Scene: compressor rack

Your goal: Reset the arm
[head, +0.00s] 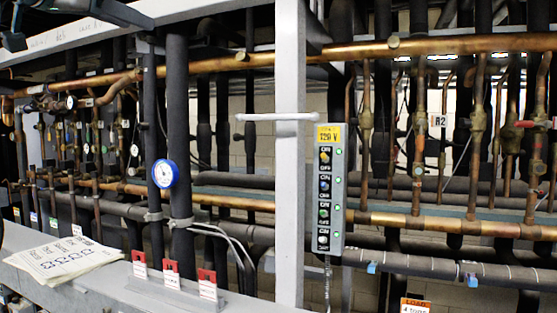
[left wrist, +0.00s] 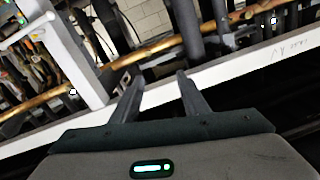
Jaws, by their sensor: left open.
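My left gripper shows in part as dark pieces (head: 118,12) at the top left edge of the head view, above a pale beam, cut off by the frame. In the left wrist view its two dark fingers (left wrist: 160,82) stand apart with nothing between them. It is open and empty. Beyond the fingertips are the pale beam (left wrist: 230,72) and a copper pipe (left wrist: 150,48). I cannot tell how far the fingers are from the beam. My right gripper is in neither view.
A pale upright post (head: 290,170) carries a switch box (head: 325,190) with lit green lamps. A blue gauge (head: 165,173) hangs among dense pipes. Papers (head: 65,258) and red-and-white tags (head: 171,273) are on the front ledge (head: 120,290).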

